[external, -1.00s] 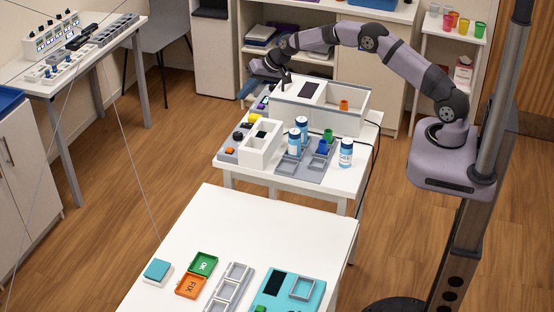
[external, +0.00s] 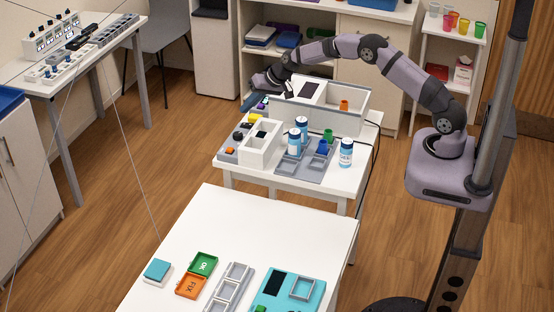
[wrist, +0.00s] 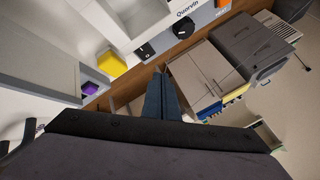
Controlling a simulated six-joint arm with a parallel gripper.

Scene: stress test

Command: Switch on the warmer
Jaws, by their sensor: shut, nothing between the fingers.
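A white box-shaped unit with a dark panel and an open bay (external: 350,98) stands at the back of the middle table; I take it to be the warmer. Its grey-white wall probably fills the left of the wrist view (wrist: 50,75). I cannot tell whether the switch is on. My gripper (wrist: 162,76) is shut and empty, its fingers apart from the switch in the picture. In the external view it (external: 247,103) is beyond the table's left back corner.
A yellow block (wrist: 112,63) and a purple block (wrist: 90,88) sit near the strip. A white open box (external: 262,145) stands beside it. Cabinets and floor lie beyond the table edge.

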